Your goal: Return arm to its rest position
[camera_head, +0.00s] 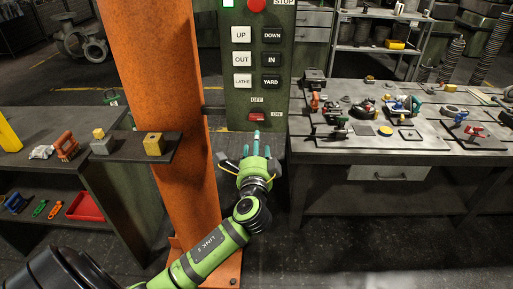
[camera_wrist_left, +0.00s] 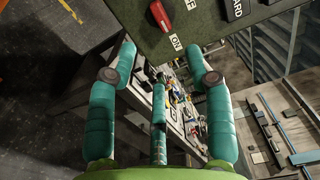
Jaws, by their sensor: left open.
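My left arm (camera_head: 215,250), green with dark joints, reaches in from the lower left in the head view. Its gripper (camera_head: 250,154) is open and empty, in front of and just below the green control panel (camera_head: 239,92). In the left wrist view the teal fingers of the gripper (camera_wrist_left: 160,68) are spread apart with nothing between them. The panel's red OFF/ON switch (camera_head: 257,116) is just above the gripper; the switch also shows at the top of the left wrist view (camera_wrist_left: 160,15). My right gripper is not in view.
An orange column (camera_head: 160,80) stands left of the gripper. A small dark shelf (camera_head: 135,155) with blocks juts out beside it. A workbench (camera_head: 385,158) with many tools and parts stands right. A bench with a red tray (camera_head: 85,207) below is at left. Open floor lies at lower right.

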